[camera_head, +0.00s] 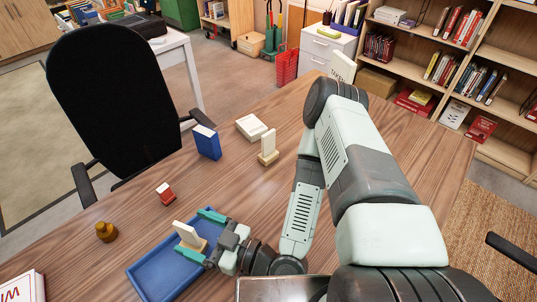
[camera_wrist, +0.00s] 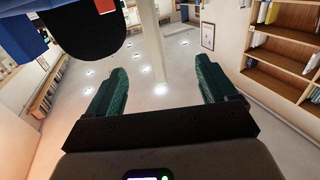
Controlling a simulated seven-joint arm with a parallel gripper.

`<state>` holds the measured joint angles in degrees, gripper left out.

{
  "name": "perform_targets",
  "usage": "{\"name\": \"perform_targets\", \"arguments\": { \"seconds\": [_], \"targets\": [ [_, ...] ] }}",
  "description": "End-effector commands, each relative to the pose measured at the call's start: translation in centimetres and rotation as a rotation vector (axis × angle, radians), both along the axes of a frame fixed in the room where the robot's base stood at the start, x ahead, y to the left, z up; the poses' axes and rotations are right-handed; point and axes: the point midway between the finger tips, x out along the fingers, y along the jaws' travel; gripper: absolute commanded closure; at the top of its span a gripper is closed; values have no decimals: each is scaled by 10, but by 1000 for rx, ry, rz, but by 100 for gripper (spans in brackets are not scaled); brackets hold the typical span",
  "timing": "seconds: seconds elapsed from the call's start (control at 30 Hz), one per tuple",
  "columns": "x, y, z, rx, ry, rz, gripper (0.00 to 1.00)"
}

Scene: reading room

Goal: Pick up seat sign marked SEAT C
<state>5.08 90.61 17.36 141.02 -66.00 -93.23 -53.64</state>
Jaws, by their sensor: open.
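A cream sign (camera_head: 186,236) on a small wooden base stands at the blue tray (camera_head: 150,277), at the front of the table. My gripper (camera_head: 201,237) reaches in from the right, its teal fingers open on either side of this sign; I cannot tell whether they touch it. A similar cream sign on a wooden base (camera_head: 268,146) stands further back on the table. No SEAT C lettering is readable on either. In the wrist view, my open fingers (camera_wrist: 165,85) show with a gap between them; I cannot identify a sign there.
A blue box (camera_head: 207,142), a cream block (camera_head: 251,127), a small red-and-white item (camera_head: 165,194) and a brown knobbed object (camera_head: 106,232) are on the table (camera_head: 225,185). A white card with partly hidden lettering (camera_head: 343,66) shows behind my arm. A black chair (camera_head: 115,100) stands beyond the table.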

Motion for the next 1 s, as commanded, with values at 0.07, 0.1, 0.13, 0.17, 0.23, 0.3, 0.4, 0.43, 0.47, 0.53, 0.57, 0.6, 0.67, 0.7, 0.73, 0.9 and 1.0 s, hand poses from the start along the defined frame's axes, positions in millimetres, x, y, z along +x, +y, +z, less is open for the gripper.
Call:
{"name": "perform_targets", "arguments": {
  "seconds": [0.07,0.1,0.13,0.17,0.23,0.3,0.4,0.43,0.47,0.53,0.57,0.6,0.67,0.7,0.73,0.9,1.0],
  "targets": [
    [1,0,1,8,4,-1,15],
    [3,-1,2,22,12,-1,15],
    [6,-2,3,37,22,-2,15],
    [8,-3,5,59,37,-2,15],
    [15,-6,10,120,77,2,15],
    [23,-10,16,193,128,14,15],
    [47,-25,19,258,171,4,15],
    [66,-37,13,237,152,-35,15],
    [82,-49,8,221,138,-66,15],
    [117,-76,0,186,115,-137,15],
    [132,-90,-3,172,103,-168,15],
    [150,-109,-6,151,91,-210,15],
    [177,-139,-9,125,73,-273,15],
    [192,-160,-10,109,62,-313,15],
    [203,-174,-11,98,55,-342,15],
    [238,-235,-12,32,20,-466,15],
    [238,-232,-15,10,8,-460,15]
  ]
}}
